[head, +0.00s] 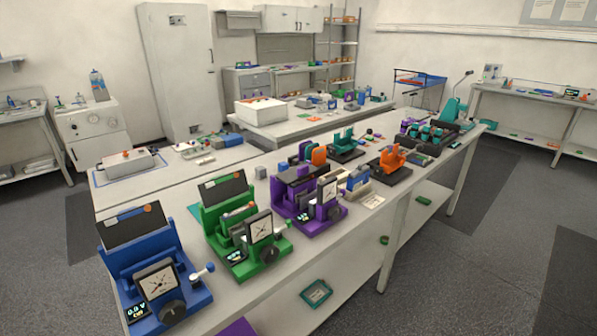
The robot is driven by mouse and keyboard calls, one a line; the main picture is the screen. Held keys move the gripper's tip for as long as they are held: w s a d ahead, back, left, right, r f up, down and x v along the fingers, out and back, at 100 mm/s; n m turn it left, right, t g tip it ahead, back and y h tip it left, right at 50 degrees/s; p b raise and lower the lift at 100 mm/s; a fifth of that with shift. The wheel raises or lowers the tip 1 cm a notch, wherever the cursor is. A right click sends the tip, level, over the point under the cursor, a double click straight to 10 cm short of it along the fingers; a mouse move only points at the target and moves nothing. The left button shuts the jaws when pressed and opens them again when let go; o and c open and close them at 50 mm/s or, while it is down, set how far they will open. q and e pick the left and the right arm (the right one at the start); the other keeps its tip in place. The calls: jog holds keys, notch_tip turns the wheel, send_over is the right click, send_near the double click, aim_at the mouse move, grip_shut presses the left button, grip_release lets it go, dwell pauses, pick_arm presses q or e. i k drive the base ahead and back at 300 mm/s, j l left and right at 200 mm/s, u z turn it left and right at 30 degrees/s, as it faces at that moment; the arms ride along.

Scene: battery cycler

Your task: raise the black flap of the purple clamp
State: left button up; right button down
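The purple clamp (318,220) stands on the long white bench, to the right of a green clamp. It has a dial on its front and a dark knob at its lower right. Its black flap (296,176) lies low and nearly flat across the top of the purple body, unlike the upright flaps on the blue and green clamps. What is under the flap is hidden. Neither of my grippers is in view.
The green clamp (247,240) and the blue clamp (161,290) stand in a row at the left, their black flaps raised. An orange device (392,157) and several small items stand behind and right of the purple clamp. A narrow bare strip runs along the bench's front edge.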

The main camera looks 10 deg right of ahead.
aim_at(291, 177)
jog(key=i+l+u, duration=0.2)
jog(key=l, duration=0.25)
jog(key=l+u, duration=0.2)
jog(key=l, duration=0.25)
jog(key=i+l+u, duration=0.2)
jog(key=l, duration=0.3)
jog(key=k, duration=0.1)
